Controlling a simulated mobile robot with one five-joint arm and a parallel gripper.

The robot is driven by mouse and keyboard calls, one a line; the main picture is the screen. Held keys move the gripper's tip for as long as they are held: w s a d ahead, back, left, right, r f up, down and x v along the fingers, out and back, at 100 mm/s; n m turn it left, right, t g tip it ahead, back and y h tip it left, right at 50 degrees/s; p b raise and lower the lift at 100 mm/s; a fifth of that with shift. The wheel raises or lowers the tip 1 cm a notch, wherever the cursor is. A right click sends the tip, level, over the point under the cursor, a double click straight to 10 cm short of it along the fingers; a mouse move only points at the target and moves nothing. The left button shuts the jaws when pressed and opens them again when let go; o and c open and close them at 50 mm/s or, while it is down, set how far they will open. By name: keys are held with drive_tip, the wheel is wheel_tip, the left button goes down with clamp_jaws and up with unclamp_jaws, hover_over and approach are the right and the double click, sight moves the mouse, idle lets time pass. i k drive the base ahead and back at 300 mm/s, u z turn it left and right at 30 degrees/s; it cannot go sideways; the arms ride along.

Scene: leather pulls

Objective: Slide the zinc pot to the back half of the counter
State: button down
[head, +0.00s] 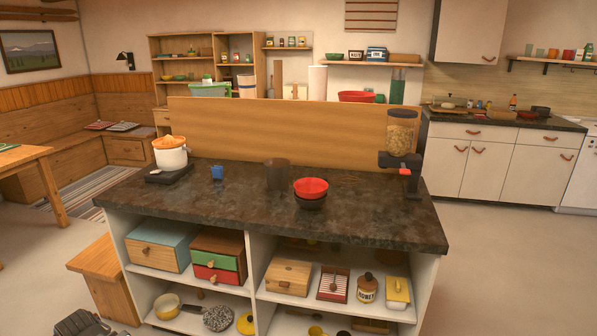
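The zinc pot (277,174) appears to be the plain dark grey cylinder standing upright near the middle of the counter's length. Its base is somewhat nearer the back panel than the front edge. The counter (215,203) has a dark, mottled stone top. A dark part of my arm (84,323) shows at the bottom left corner, cut by the frame edge. It is low and well away from the pot. I cannot make out whether its fingers are open or shut.
A red bowl (311,186) in a dark bowl stands right of the pot, slightly nearer the front. A wooden panel (290,125) borders the back. Front left counter is clear.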

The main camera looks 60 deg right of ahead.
sight(277, 169)
drive_tip(key=z, duration=0.15)
drive_tip(key=i, duration=1)
drive_tip(key=u, duration=0.1)
